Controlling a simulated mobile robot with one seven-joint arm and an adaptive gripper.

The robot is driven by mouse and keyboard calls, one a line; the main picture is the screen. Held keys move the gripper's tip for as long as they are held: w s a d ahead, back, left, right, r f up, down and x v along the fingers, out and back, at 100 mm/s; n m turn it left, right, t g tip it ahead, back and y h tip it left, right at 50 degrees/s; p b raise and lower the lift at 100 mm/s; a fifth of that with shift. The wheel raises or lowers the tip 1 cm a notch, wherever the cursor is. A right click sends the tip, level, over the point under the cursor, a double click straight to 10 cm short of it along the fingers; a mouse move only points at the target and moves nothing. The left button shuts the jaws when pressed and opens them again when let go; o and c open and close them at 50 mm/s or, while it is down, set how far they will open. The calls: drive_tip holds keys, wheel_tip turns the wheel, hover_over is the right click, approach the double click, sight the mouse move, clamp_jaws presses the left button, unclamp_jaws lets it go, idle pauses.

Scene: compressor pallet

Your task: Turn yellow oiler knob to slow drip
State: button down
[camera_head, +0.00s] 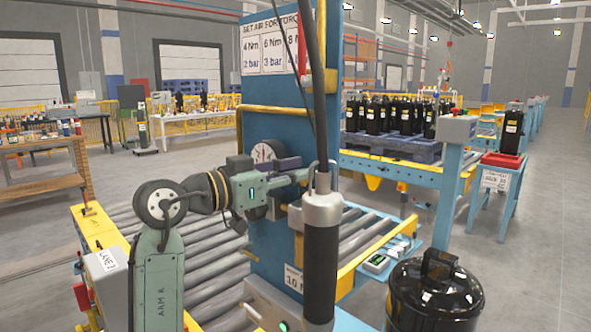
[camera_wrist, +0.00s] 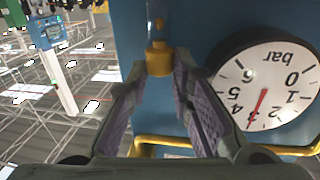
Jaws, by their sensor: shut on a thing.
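The yellow oiler knob (camera_wrist: 160,61) sits below a clear tube (camera_wrist: 160,20) at the top middle of the wrist view, where the picture is turned upside down. My gripper (camera_wrist: 160,66) has its purple-padded fingers on either side of the knob, shut on it. In the head view my gripper (camera_head: 307,174) reaches across the front of the blue panel (camera_head: 268,95). The knob cannot be made out there, hidden around the fingertips and the hanging dark tool.
A round pressure gauge (camera_wrist: 270,88) is close beside my fingers. A yellow pipe (camera_wrist: 165,141) runs along the panel. A dark hanging tool (camera_head: 321,250) with a cable hangs just right of my gripper. Grey rollers (camera_head: 215,270) lie below; a black compressor (camera_head: 435,295) stands front right.

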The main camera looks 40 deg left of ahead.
drive_tip(key=shift+f, duration=0.3)
drive_tip(key=c, duration=1.8)
unclamp_jaws()
drive_tip(key=shift+s+a, duration=0.1)
drive_tip(key=o, duration=0.4)
drive_tip(key=shift+r, duration=0.1)
drive_tip(key=shift+v, duration=4)
